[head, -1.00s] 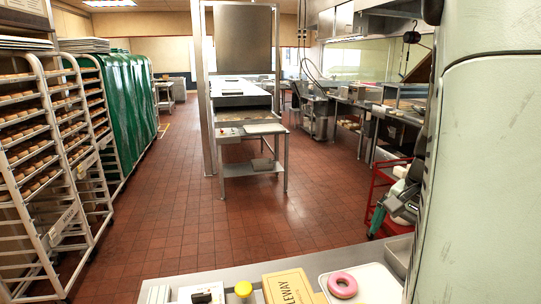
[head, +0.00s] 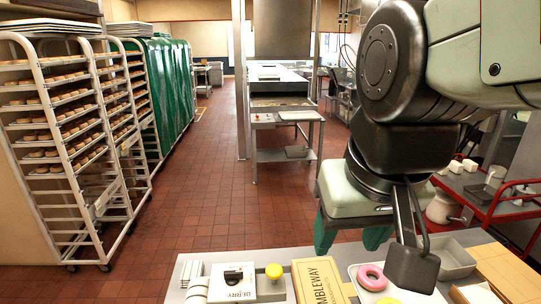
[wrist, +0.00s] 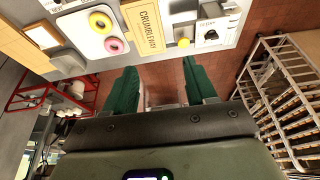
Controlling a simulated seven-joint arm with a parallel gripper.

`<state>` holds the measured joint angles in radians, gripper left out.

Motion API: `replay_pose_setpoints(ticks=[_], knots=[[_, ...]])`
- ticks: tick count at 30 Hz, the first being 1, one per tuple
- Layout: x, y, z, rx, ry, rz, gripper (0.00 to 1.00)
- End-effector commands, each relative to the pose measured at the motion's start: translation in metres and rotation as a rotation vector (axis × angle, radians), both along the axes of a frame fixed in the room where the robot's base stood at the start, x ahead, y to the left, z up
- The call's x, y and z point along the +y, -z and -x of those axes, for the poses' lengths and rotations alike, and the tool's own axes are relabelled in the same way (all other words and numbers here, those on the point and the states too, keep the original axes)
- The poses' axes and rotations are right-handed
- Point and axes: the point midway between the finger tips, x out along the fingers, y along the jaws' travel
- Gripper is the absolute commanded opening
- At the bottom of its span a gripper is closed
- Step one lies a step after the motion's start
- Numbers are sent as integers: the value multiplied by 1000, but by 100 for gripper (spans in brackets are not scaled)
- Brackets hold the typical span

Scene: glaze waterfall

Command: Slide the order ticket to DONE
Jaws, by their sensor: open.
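I cannot make out the order ticket or any DONE marking. Small white slips or cards (head: 190,270) lie at the counter's left end. My gripper (head: 350,237) hangs near the counter's far edge, to the right of the holder. In the wrist view its green fingers (wrist: 160,88) are wide apart with nothing between them, pointing toward the counter edge and the floor beyond.
Beside the holder are a yellow round-topped item (head: 273,271) and a yellow CRUMBLEWAY box (head: 322,282). A white tray (head: 352,268) holds a pink doughnut (head: 372,277) and a yellow one. Open floor lies past the counter.

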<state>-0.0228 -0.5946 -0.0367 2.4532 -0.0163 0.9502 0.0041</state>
Motion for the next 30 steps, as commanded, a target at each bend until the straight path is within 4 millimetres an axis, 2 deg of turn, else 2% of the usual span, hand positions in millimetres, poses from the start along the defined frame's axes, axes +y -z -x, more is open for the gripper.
replay_pose_setpoints(ticks=[5, 9, 13, 18, 21, 25, 30], knots=[[-46, 33, -48, 126, 191, -19, 49], [-107, 71, -77, 179, 331, -21, 49], [-171, 117, -87, 223, 453, -31, 49], [-253, 189, -71, 275, 604, -65, 49], [-288, 228, -51, 297, 676, -89, 49], [-316, 266, -29, 312, 738, -114, 49], [-328, 287, -17, 317, 770, -126, 49]])
